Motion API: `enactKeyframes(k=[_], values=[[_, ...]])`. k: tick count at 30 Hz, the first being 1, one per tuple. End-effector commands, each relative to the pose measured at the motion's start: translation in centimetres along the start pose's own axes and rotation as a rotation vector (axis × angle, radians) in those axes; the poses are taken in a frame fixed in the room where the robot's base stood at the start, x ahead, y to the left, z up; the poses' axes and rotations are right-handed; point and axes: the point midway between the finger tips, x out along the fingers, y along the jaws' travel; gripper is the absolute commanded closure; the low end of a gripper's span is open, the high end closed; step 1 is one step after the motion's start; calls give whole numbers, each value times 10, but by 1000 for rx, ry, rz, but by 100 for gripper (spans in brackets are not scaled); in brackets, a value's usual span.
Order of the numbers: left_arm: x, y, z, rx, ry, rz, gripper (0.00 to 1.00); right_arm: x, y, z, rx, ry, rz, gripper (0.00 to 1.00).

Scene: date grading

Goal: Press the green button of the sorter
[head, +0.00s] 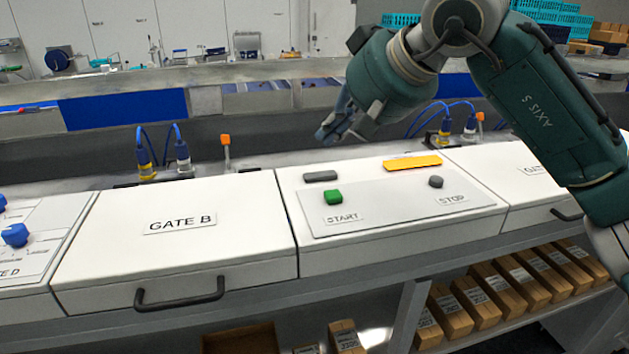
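My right gripper (330,132) is in the air above and behind the box, apart from the green button. Its fingers are small and partly hidden by the wrist, so its opening is hard to make out. My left gripper is out of view.
A white box marked GATE B (180,224) with a black handle stands left of the control box. Orange-tipped posts and blue cables rise behind. Brown boxes (492,290) fill the shelf below.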

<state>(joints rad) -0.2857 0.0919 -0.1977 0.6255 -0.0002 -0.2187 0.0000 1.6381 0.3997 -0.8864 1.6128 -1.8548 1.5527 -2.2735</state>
Motion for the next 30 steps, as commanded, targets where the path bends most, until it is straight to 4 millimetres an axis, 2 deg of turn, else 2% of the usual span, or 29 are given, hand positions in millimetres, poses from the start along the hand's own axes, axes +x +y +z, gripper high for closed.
enactKeyframes(k=[5,12,17,23,30], values=[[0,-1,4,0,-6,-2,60,-5,9,-4,-20,5,40,100],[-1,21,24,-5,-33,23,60,-5,9,-4,-19,5,38,100],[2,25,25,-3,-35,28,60,-2,9,-1,-19,4,37,100],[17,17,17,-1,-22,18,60,9,14,10,-19,4,36,100],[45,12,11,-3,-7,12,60,33,24,32,-19,4,34,100]])
